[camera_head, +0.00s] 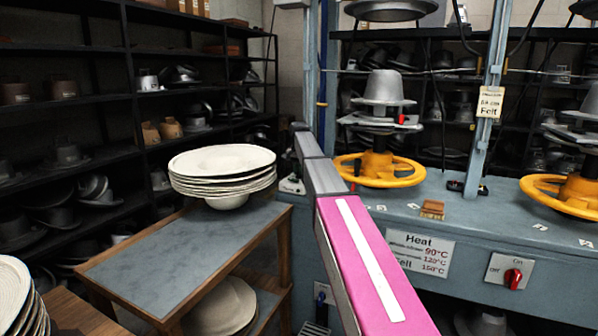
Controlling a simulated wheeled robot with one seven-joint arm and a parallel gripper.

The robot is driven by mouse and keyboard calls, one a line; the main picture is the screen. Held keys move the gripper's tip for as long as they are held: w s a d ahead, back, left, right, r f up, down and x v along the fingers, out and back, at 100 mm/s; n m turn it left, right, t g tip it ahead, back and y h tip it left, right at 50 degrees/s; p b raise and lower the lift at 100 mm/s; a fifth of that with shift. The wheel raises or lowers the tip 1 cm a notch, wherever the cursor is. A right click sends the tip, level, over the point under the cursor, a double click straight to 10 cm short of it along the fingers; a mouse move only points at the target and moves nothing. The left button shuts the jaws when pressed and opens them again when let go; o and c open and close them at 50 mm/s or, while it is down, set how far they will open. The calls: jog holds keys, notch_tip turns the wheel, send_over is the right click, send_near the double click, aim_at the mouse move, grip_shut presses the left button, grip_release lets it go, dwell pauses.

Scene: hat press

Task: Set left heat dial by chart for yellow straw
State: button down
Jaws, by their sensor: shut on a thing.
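My pink arm (365,260) rises from the bottom right to a dark end (300,128) near the middle. I cannot make out my gripper's fingers or anything held in them. The heat chart (420,255) is a white plate on the front of the grey-blue press bench. It is headed "Heat" and lists 90°C, 120°C and 150°C; the last row seems to be felt. My arm covers its left edge, and the other row names are too small to read surely. I cannot identify the left heat dial. A small pale thing (291,185) sits just left of my arm, unclear.
The left press has a yellow handwheel (379,169) and a grey hat block (384,88). Another yellow wheel (563,194) is at right. A red On/Off switch (513,278) is on the bench front. White hat bodies (222,165) are stacked on a cart (180,262) at left.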

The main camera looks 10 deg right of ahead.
jog(key=shift+m, duration=0.4)
jog(key=c, duration=1.2)
grip_release()
jog(key=shift+o, duration=0.2)
notch_tip(320, 180, up, 11)
jog(key=shift+s+f, duration=0.1)
